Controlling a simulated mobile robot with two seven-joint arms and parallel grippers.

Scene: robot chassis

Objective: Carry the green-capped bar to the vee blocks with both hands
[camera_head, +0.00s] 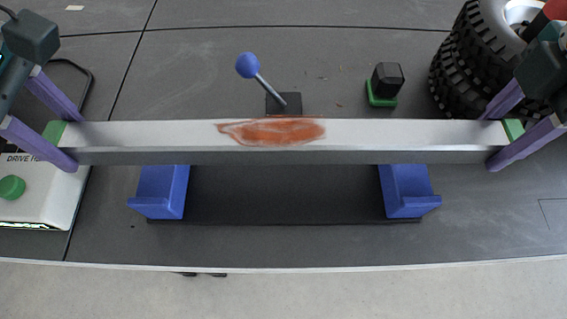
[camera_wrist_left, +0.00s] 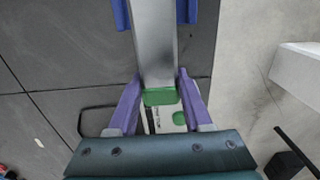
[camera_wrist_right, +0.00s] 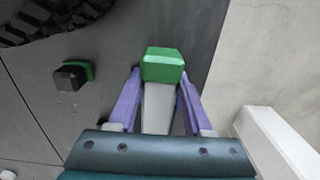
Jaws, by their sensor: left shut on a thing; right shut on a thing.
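A long grey metal bar (camera_head: 400,133) with green end caps and a rust-red patch in its middle spans the head view from left to right. My left gripper (camera_head: 72,143) is shut on its left end, beside the green cap (camera_wrist_left: 160,96). My right gripper (camera_head: 496,141) is shut on its right end, beside the other green cap (camera_wrist_right: 163,65). Two blue vee blocks, the left one (camera_head: 161,192) and the right one (camera_head: 406,191), stand on a black base plate (camera_head: 285,197). The bar looks level and covers their far edges in the head view; its height above them is hard to tell.
A blue-knobbed lever (camera_head: 247,66) stands behind the bar's middle. A black block with a green base (camera_head: 385,82) and a black tyre (camera_head: 466,62) are at the back right. A white box with a green button (camera_head: 12,187) is at the left. The table's front edge is near.

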